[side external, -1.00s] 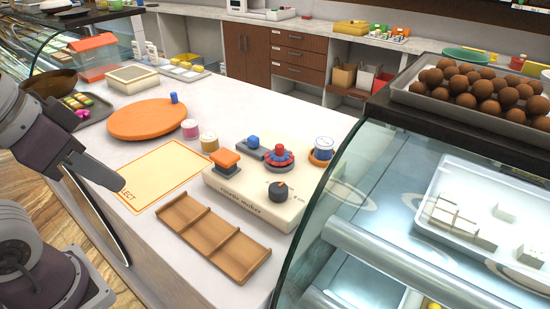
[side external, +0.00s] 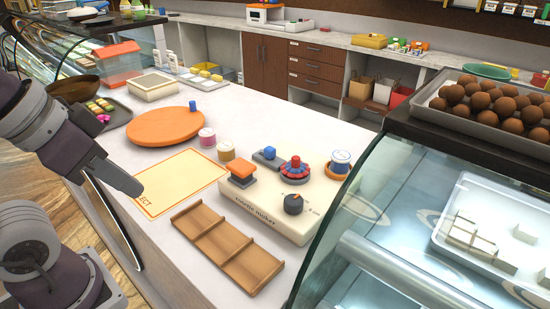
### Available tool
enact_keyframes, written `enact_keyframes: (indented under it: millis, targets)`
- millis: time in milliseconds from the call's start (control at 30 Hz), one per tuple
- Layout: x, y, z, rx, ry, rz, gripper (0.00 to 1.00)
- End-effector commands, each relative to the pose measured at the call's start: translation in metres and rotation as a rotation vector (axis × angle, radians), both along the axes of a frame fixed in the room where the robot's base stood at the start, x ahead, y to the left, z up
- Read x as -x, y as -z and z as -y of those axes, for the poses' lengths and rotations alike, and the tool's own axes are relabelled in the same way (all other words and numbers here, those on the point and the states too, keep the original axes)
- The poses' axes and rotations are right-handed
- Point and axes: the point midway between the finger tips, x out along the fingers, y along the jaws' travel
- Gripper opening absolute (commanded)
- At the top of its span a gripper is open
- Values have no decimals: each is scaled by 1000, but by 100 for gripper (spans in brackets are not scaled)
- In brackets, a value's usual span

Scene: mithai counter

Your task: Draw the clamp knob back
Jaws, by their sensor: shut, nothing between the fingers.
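The cream rosette maker (side external: 262,210) sits on the counter right of centre. On its top are an orange block (side external: 241,169) on a grey base, a blue knob (side external: 270,153) on a grey slide, a red knob (side external: 295,160) over a red-and-blue ring, and a dark dial (side external: 293,204) with a red mark. The blue knob on the slide looks most like the clamp knob; I cannot read a label. My gripper (side external: 135,187) is shut and empty at the left, above the lower-left corner of the orange-edged mat (side external: 180,178), well apart from the maker.
A wooden divided tray (side external: 228,248) lies in front of the maker. Two spools (side external: 225,152) and an orange turntable (side external: 165,126) stand behind the mat. A spool in an orange holder (side external: 340,163) is at the maker's right, near the curved glass case (side external: 375,170).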

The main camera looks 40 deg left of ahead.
Motion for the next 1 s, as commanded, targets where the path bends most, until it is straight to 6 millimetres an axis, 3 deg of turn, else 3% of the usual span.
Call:
enact_keyframes:
  millis: [267, 367, 433, 500, 600, 667, 800, 900, 1000]
  targets:
    - [0, 0, 0, 0, 0, 0, 0]
    - [-4, -4, 0, 0, 0, -5, 18]
    - [-21, -16, -1, 0, -1, -33, 31]
    - [-53, -35, -2, 1, -3, -81, 45]
    - [-117, -55, -6, 3, -5, -170, 45]
    - [-159, -57, -9, 2, -6, -225, 45]
    - [-253, -32, -19, 2, -7, -354, 45]
    - [-300, 0, -25, 1, -5, -425, 45]
    - [-326, 26, -29, 0, -2, -471, 45]
